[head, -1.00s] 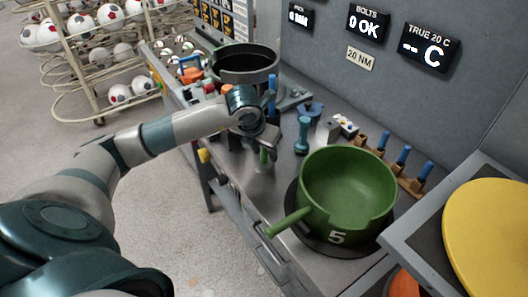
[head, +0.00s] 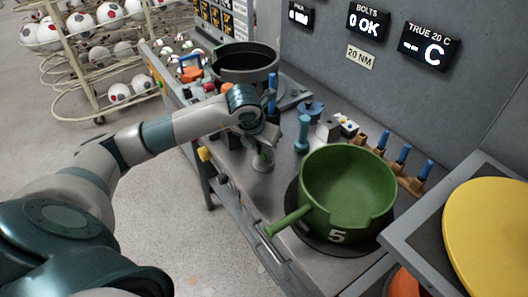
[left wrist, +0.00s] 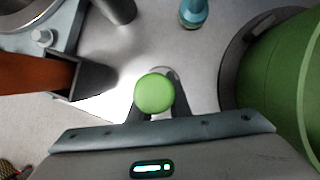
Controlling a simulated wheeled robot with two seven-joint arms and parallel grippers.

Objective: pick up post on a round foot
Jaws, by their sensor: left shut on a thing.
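The post (head: 264,156) is short and green and stands upright on a round grey metal foot near the front edge of the workbench. In the left wrist view its round green top (left wrist: 154,93) shows from above, between my fingers. My left gripper (head: 262,149) reaches down over the post and is shut on it. The fingers hide part of the post's upper length. The foot appears to be on or close to the bench top; I cannot tell if it touches. My right gripper is not in view.
A green pot (head: 347,188) marked 5, its handle pointing toward the front, stands right of the post. A teal post (head: 302,134) stands behind. A dark pot (head: 246,64) is at the far end. Blue-handled pieces (head: 403,154) line the back. A yellow disc (head: 490,235) is at right.

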